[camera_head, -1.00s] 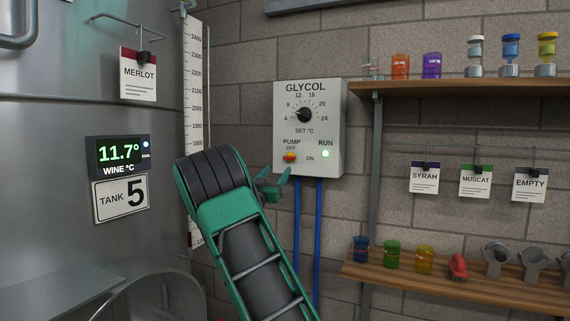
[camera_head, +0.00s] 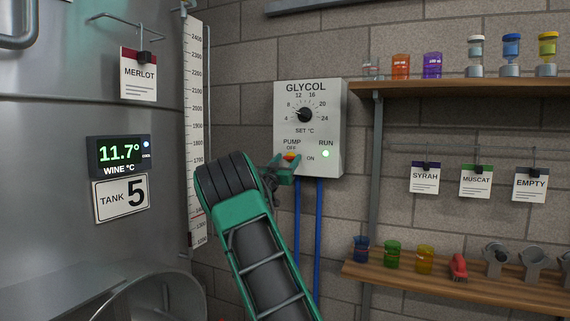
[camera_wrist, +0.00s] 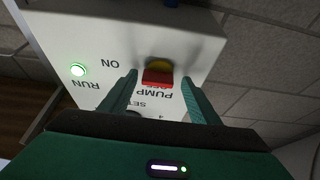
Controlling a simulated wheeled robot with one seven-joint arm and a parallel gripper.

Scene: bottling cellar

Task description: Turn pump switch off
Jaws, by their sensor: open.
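The glycol box (camera_head: 325,125) is a white panel on the brick wall. Its pump switch (camera_head: 290,156) is a red-and-yellow knob under the PUMP label, partly hidden by my gripper. The switch also shows in the wrist view (camera_wrist: 158,76), its red part over the OFF lettering. The green RUN lamp (camera_head: 325,154) is lit, as it is in the wrist view (camera_wrist: 78,70). My gripper (camera_head: 282,170) is open at the lower left of the box. In the wrist view its two green fingers (camera_wrist: 160,98) stand on either side of the switch, with nothing held.
A dial (camera_head: 304,115) sits above the switch on the box. Blue pipes (camera_head: 308,240) run down below it. The steel tank (camera_head: 60,250) stands at left, a scale (camera_head: 196,100) beside it. Shelves (camera_head: 470,285) with cups are at right.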

